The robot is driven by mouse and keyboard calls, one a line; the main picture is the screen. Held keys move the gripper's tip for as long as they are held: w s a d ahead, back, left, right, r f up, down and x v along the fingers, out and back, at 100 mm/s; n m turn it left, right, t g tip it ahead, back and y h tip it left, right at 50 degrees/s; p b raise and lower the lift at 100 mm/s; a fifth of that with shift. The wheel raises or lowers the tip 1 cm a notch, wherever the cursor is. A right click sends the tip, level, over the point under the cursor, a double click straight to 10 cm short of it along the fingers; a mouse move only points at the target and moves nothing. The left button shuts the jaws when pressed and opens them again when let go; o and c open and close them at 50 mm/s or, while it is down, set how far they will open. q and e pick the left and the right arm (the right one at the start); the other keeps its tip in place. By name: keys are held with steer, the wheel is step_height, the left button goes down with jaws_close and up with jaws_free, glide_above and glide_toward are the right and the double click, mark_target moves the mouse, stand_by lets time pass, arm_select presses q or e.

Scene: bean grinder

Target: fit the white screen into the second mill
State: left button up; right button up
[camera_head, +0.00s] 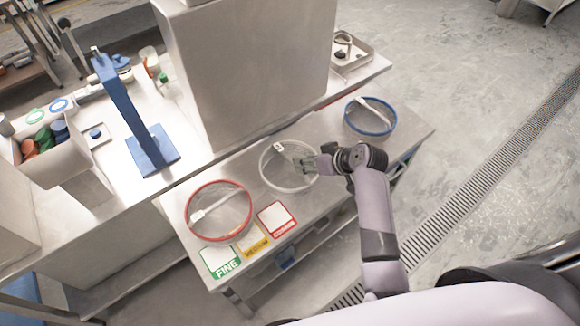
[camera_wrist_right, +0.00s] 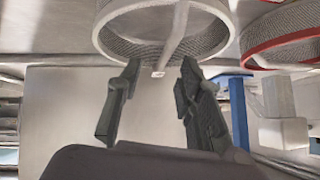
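The white screen (camera_head: 264,180) is a round, white-rimmed mesh ring with a bar across it. It lies on the small metal table between the red and blue screens. My right gripper (camera_head: 309,163) is at its right side, by the rim and bar. In the right wrist view the white screen (camera_wrist_right: 104,40) is just beyond my right gripper (camera_wrist_right: 158,76). The fingers are apart, with the bar's end between and beyond the tips; no grip shows. My left gripper is not in view. I cannot tell which thing is the second mill.
A red screen (camera_head: 188,222) and a blue screen (camera_head: 391,118) lie on the same table (camera_head: 325,128). FINE, MEDIUM and red-edged cards (camera_head: 277,219) lie at its front. A tall grey box (camera_head: 245,70) and a blue stand (camera_head: 152,150) are on the bench behind.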

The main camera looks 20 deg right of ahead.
steer(key=shift+w+a+f+p, duration=0.75)
steer(key=shift+w+a+f, duration=0.4)
steer(key=shift+w, duration=0.1)
steer(key=shift+w+a+f, duration=0.2)
steer(key=shift+w+f, duration=0.2)
steer(key=shift+f, duration=0.1)
jaws_close()
steer(key=shift+r, duration=0.1)
